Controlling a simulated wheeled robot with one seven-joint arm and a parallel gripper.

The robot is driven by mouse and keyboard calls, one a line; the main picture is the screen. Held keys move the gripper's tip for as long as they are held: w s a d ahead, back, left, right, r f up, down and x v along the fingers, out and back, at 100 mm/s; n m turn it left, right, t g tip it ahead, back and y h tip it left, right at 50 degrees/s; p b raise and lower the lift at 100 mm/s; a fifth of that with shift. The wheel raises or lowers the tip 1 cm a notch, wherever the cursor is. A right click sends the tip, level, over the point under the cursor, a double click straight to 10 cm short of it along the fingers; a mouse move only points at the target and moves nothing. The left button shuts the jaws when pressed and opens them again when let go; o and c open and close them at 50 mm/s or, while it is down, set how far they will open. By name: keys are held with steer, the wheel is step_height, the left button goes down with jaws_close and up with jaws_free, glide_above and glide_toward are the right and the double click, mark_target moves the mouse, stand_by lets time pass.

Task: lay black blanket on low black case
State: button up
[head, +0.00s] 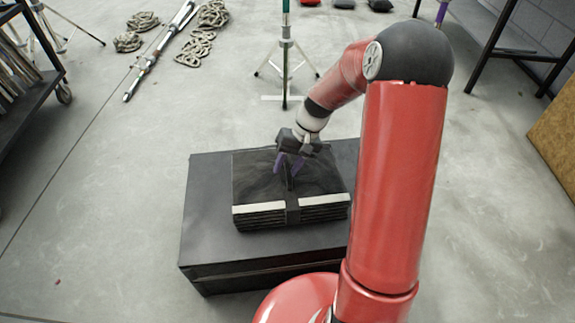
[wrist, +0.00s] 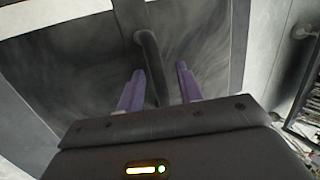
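The black blanket (head: 255,180) is folded into a thick block with pale edge bands and a dark strap. It appears to rest flat on top of the low black case (head: 212,235), near the middle of its lid. In the wrist view the blanket (wrist: 75,65) fills much of the picture, with a raised black strap or handle (wrist: 149,62). My gripper (head: 288,167) is over the blanket, pointing down. Its purple fingers (wrist: 160,70) are apart, with the strap between them and a gap towards the right finger. My arm hides the case's right part.
A stand with a tripod base (head: 285,70) is behind the case. Coiled ropes (head: 195,48) and a long pole (head: 150,60) lie at the back left. A dark cart (head: 30,100) stands at the left. The floor left of the case is clear.

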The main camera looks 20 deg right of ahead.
steer(key=p+v, duration=0.2)
steer(key=v, duration=1)
steer(key=s+a+r+t+h, duration=0.2)
steer(key=s+a+r+h, duration=0.15)
steer(key=s+r, duration=0.65)
steer(key=s+a+r+n+t+h, duration=0.1)
steer(key=s+t, duration=0.3)
steer(key=s, duration=0.9)
steer(key=shift+s+a+r+t, duration=0.15)
steer(key=shift+a+r+t, duration=0.15)
steer(key=shift+a+r, duration=0.3)
steer(key=shift+d+r, duration=0.1)
